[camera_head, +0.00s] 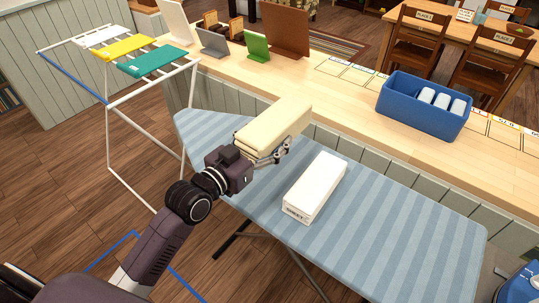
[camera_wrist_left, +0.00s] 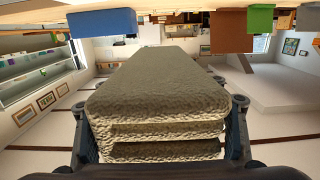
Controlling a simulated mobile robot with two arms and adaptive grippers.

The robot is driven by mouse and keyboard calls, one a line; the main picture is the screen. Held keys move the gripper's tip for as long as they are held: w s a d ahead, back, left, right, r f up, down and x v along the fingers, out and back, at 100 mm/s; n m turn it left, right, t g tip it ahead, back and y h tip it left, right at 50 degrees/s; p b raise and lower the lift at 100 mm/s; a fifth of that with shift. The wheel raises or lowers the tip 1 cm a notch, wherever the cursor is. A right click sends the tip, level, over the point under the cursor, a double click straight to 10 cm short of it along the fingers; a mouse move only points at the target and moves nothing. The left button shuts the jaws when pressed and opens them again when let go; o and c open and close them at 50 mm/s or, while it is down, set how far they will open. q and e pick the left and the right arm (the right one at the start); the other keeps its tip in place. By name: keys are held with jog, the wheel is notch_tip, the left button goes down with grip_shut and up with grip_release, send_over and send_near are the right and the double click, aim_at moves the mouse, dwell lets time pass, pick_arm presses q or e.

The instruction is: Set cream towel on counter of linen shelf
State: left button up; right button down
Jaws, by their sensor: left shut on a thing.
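The cream towel (camera_head: 276,124) is a folded block held in my left gripper (camera_head: 264,154), above the far left part of the ironing board. In the left wrist view the towel (camera_wrist_left: 155,110) fills the space between the two fingers, its folded layers facing the camera. A long light-wood counter (camera_head: 305,88) with a grey-green panelled front runs behind the board. The towel's far end shows close to the counter's front edge; I cannot tell if they touch. Which part is the linen shelf is not clear. My right gripper is not in view.
A white box (camera_head: 315,188) lies on the striped ironing board (camera_head: 400,232). A blue bin (camera_head: 420,117) with white rolls, a green stand (camera_head: 257,47) and a brown board (camera_head: 286,28) stand on the counter. A drying rack (camera_head: 109,140) with cloths stands left.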

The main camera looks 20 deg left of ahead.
aim_at(270, 124)
pick_arm(q)
notch_tip(270, 124, up, 5)
jog(key=shift+r, duration=0.1)
jog(key=shift+s+d+f, duration=0.15)
jog(key=shift+s+f, duration=0.1)
jog(key=shift+n+t+y, duration=0.3)
jog(key=shift+n+y, duration=0.5)
jog(key=shift+y, duration=0.1)
jog(key=s, duration=0.1)
jog(key=s+f, duration=0.1)
jog(key=s, duration=0.1)
jog(key=s+d+f, duration=0.1)
jog(key=shift+s+f, duration=0.25)
jog(key=shift+s, duration=0.15)
jog(key=s+a+y, duration=0.1)
jog(key=s, duration=0.1)
jog(key=s+n+y, duration=0.1)
jog(key=s, duration=0.2)
jog(key=s+a+n+y, duration=0.1)
jog(key=s, duration=0.1)
jog(key=shift+s+a+f+y, duration=0.2)
jog(key=shift+a+f+y, duration=0.1)
jog(key=shift+f+y, duration=0.1)
jog(key=shift+s+a, duration=0.2)
jog(key=shift+w+r, duration=0.1)
